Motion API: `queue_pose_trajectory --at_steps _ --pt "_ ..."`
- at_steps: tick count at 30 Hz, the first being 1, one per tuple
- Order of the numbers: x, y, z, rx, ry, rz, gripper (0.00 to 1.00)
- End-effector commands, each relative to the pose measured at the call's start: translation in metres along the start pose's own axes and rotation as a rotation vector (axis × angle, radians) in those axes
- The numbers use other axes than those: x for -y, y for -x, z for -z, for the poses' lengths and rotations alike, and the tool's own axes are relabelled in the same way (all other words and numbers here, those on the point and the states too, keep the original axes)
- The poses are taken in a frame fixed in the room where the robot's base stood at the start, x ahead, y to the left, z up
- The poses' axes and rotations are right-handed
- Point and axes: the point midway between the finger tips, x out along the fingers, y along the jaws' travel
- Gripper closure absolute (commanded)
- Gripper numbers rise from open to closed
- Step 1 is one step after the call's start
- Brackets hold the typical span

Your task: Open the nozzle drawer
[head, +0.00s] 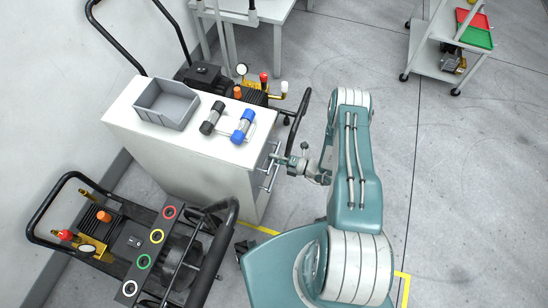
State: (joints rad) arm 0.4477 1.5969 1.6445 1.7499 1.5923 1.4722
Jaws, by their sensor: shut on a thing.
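A white cabinet (232,182) stands left of my arm, with drawer fronts on its right side. Bar handles show there, an upper one (274,150) and a lower one (268,182). My gripper (279,159) is at the upper handle, with its fingers shut on it. The fingers partly hide this handle. No open drawer interior shows, and I cannot tell whether the upper drawer is slightly out. No label naming the nozzle drawer is readable.
A grey bin (167,104) and two nozzle-like cylinders, one black (212,118) and one blue (242,127), sit on the cabinet top. Pressure washers stand in front (150,245) and behind (215,78). A cart (440,55) is far right. The floor right of my arm is clear.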

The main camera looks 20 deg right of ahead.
Motion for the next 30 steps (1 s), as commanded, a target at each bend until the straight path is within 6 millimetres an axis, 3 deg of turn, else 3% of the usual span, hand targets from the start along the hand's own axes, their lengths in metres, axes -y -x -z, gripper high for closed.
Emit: queue_pose_trajectory --at_steps 5,11,30 --pt "0.003 0.007 0.0 0.002 -0.001 0.008 1.0" --pt "0.003 0.037 0.0 0.007 -0.004 0.009 1.0" --pt "0.003 0.21 0.001 0.008 -0.001 0.009 1.0"
